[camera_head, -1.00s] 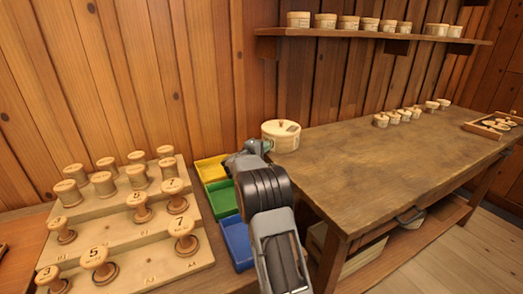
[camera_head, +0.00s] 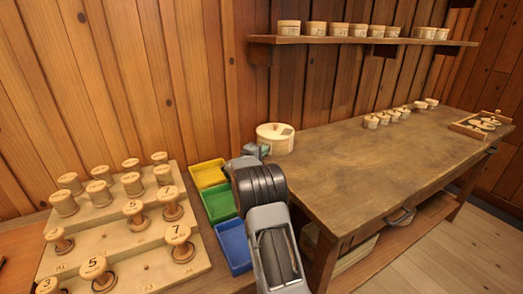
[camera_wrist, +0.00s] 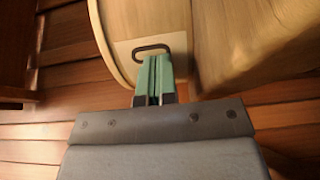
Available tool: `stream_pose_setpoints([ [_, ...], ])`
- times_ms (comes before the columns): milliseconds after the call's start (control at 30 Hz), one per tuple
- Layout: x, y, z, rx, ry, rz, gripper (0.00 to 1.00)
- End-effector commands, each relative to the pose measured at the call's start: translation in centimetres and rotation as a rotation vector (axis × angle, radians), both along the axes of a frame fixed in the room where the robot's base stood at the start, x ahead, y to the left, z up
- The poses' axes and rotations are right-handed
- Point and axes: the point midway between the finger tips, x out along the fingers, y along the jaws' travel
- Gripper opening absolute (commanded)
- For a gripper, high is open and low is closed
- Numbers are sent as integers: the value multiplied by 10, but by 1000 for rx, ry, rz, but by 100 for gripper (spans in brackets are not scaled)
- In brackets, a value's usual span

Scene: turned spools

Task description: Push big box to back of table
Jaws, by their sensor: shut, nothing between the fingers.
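The big box is a round, cream-coloured lidded box (camera_head: 275,138) standing upright at the table's (camera_head: 370,175) far left corner, against the plank wall. In the wrist view the box's curved pale side (camera_wrist: 140,22) fills the top middle, with a label and a dark loop on it. My gripper (camera_wrist: 153,62) is shut and empty, its green fingertips at the box's label side. I cannot tell if they touch it. In the head view my gripper (camera_head: 261,151) is just left of and in front of the box, partly hidden by my arm.
Yellow (camera_head: 208,173), green (camera_head: 219,201) and blue (camera_head: 234,245) trays lie left of my arm, beside a stepped spool board (camera_head: 135,235). The table's middle is clear. A shelf (camera_head: 360,41) hangs above.

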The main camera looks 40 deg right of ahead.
Motion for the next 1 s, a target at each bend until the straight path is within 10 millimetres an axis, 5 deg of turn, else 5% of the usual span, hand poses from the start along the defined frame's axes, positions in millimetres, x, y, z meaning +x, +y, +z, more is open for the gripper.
stream_pose_setpoints([
  [167, -2, 7, 2, 1, 3, 1, 0],
  [633, -23, 68, 4, 0, 2, -15, 0],
  [1000, -27, 84, 3, 5, -8, -10, 0],
])
